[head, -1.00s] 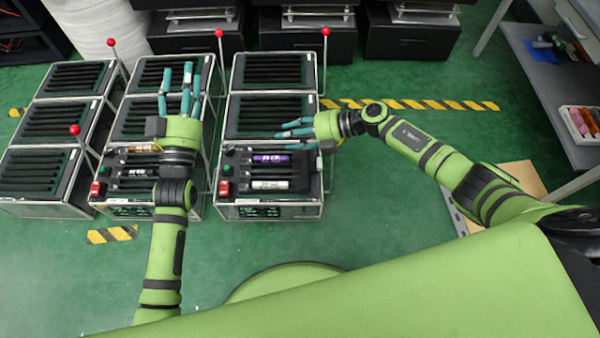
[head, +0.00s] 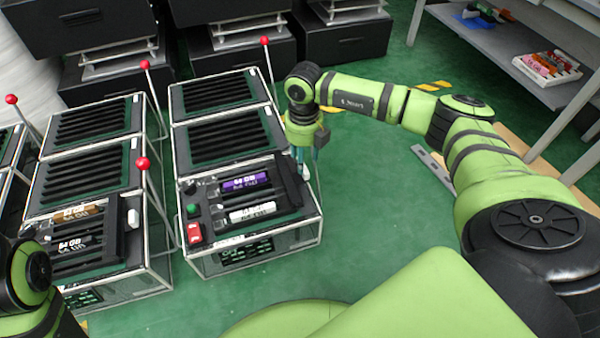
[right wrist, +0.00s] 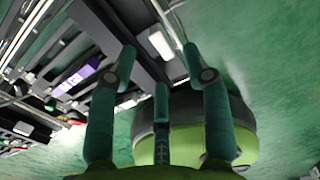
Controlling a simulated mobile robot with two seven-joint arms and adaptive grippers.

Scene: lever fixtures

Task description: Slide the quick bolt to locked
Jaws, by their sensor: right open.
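In the head view, my right gripper (head: 308,168) points down at the right side of the right-hand fixture (head: 250,245). Its wrist hides part of the fingers. In the right wrist view, the teal fingers of my right gripper (right wrist: 160,62) are spread apart with nothing between them. A small white block (right wrist: 160,44), perhaps the bolt's handle, lies just beyond the fingertips on the dark edge of the fixture. Touch cannot be told. The block shows partly beside the fingers in the head view (head: 304,172). My left gripper is out of view; only its arm shows at lower left.
A red-ball lever (head: 265,42) rises behind. A similar fixture (head: 110,280) stands to the left.

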